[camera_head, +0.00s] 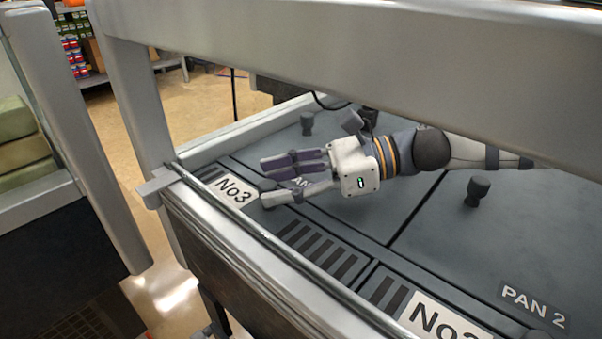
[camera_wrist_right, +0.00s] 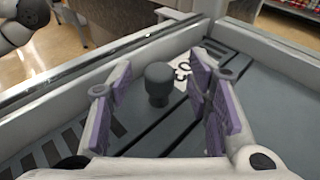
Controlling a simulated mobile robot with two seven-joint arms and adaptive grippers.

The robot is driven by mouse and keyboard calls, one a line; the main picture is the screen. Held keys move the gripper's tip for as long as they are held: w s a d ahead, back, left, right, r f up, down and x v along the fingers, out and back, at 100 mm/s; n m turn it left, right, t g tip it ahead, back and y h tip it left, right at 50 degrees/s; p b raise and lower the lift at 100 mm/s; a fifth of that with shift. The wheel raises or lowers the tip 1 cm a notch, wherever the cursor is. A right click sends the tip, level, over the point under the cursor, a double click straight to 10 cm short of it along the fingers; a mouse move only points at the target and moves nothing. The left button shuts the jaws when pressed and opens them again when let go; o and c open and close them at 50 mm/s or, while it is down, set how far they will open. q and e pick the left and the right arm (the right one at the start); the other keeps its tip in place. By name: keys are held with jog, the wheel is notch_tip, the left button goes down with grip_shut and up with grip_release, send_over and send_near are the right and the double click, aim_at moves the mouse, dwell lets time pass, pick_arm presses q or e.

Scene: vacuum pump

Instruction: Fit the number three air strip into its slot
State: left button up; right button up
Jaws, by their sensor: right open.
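The number three air strip is a dark grey strip with a white No3 label (camera_head: 232,190) and black slots, along the near edge of the bed. The label shows partly in the right wrist view (camera_wrist_right: 182,72). Whether the strip sits flush cannot be told. My right gripper (camera_head: 272,182) is open and empty, over the strip's inner side beside the label. A dark round knob (camera_wrist_right: 158,84) stands between its spread fingers in the wrist view, apart from both. My left gripper is not seen.
A grey frame beam (camera_head: 350,50) crosses above my right arm. A metal rail (camera_head: 250,228) runs along the bed's near edge. More knobs (camera_head: 477,190) stand on the pan plates. A second labelled strip (camera_head: 445,318) lies nearer, cut off by the frame.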

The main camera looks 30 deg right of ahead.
jog(key=v, duration=0.9)
jog(key=shift+s+d, duration=0.25)
jog(key=shift+d, duration=0.1)
